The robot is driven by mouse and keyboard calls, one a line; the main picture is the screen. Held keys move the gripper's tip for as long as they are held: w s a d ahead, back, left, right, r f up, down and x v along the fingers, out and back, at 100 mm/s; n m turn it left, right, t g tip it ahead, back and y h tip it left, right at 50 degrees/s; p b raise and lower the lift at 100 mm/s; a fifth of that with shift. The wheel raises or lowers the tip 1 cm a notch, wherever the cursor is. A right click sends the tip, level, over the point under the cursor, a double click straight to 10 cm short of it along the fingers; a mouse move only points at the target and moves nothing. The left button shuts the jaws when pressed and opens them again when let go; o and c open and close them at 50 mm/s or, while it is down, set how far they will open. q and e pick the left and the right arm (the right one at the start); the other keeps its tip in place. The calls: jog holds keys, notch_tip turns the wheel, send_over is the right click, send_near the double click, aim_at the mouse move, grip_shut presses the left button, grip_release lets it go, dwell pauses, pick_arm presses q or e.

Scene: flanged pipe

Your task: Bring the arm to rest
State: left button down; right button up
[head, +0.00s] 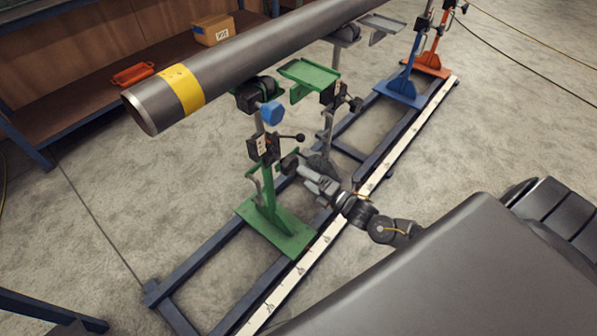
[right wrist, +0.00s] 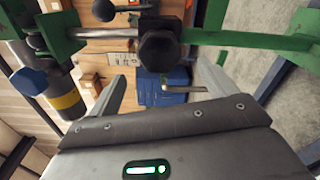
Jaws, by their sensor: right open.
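My right gripper (head: 310,176) is beside the post of the green stand (head: 268,205), close to a dark knob (head: 289,163). In the right wrist view its two grey fingers (right wrist: 163,85) are spread, with nothing held between them. A black knob (right wrist: 160,50) shows ahead of the fingers there; I cannot tell whether they touch it. The grey pipe (head: 255,50) with a yellow band (head: 181,90) rests across the stands. The green stand also has a blue knob (head: 272,112). My left gripper is not in view.
A blue-grey rail frame (head: 205,250) with a white measuring strip (head: 325,238) runs along the floor. A blue stand (head: 405,85) and an orange stand (head: 432,62) stand farther back. A shelf (head: 80,110) holds a cardboard box (head: 213,30) and an orange toolbox (head: 133,74).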

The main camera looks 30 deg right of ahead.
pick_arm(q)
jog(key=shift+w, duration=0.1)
pick_arm(e)
jog(key=shift+s+d, duration=0.1)
jog(key=shift+s, duration=0.3)
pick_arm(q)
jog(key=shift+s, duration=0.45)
